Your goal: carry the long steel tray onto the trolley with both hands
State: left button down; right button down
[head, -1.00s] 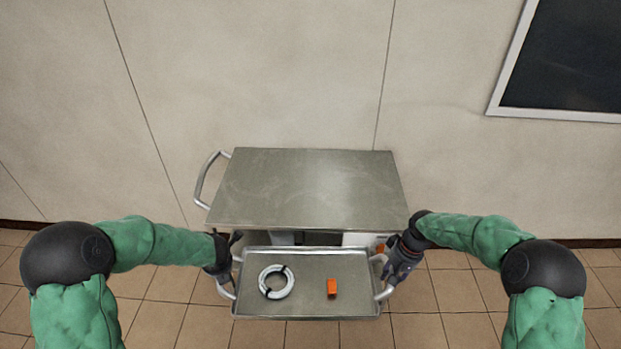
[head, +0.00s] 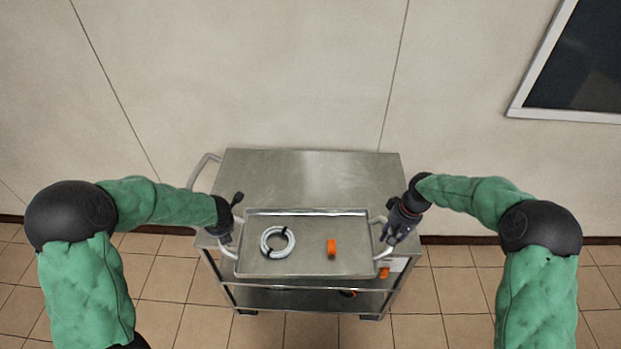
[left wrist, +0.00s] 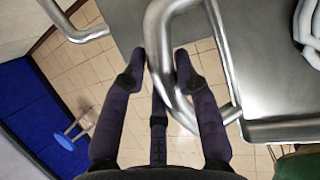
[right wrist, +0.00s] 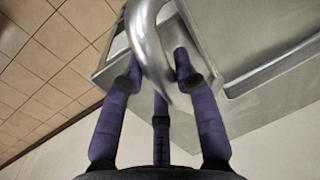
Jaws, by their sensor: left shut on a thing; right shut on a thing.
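My right gripper (head: 389,234) is shut on the right handle (right wrist: 148,45). The trolley (head: 310,180) has a bare steel top behind the tray. The tray overlaps the front part of that top in the head view; whether they touch I cannot tell.
The trolley has its own push handle (head: 203,170) at its left end and a lower shelf (head: 290,299) below. Another orange thing (head: 384,272) shows under the tray's right side. A plain wall stands behind the trolley, and tiled floor lies around it.

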aim_at(309, 193)
jog(key=i, duration=0.85)
